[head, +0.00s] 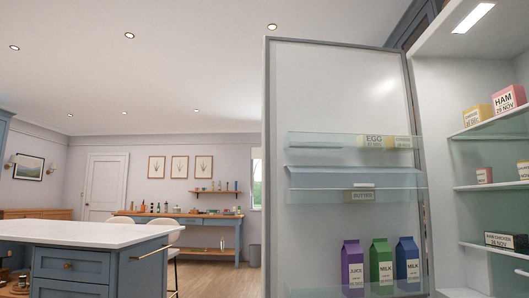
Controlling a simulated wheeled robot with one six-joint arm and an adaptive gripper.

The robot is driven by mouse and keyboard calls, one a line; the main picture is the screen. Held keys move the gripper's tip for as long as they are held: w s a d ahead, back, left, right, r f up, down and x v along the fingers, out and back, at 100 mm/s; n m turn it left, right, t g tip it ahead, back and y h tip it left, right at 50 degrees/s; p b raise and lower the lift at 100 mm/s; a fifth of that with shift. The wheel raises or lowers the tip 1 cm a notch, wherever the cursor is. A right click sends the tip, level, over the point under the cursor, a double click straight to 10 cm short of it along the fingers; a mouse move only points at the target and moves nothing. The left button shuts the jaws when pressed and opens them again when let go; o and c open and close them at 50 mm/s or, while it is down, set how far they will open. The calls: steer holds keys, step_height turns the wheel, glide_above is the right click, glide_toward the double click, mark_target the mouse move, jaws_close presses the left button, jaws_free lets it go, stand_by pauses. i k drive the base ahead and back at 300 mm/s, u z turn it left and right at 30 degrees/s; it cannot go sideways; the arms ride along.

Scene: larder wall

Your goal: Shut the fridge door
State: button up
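The fridge door (340,90) stands wide open in the head view, its inner side facing me. Its clear racks hold an egg box (374,141), a butter box (360,196), a purple juice carton (352,266), a green milk carton (381,264) and a blue milk carton (407,261). The lit fridge interior (440,130) is at the right, its opening uncovered. Boxes stand on its shelves, one a pink ham box (508,99). The door's lower end is cut off by the frame. My gripper is not in view.
A kitchen island (85,233) with a white top and blue drawers stands at the left, with pale stools behind it. A blue sideboard (200,220) lines the far wall. Wooden floor shows between the island and the door.

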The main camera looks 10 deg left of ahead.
mark_target(317, 97)
steer(key=u, duration=0.9)
steer(key=i, duration=4.2)
steer(key=z, duration=3.7)
steer(key=k, duration=0.5)
steer(key=z, duration=0.8)
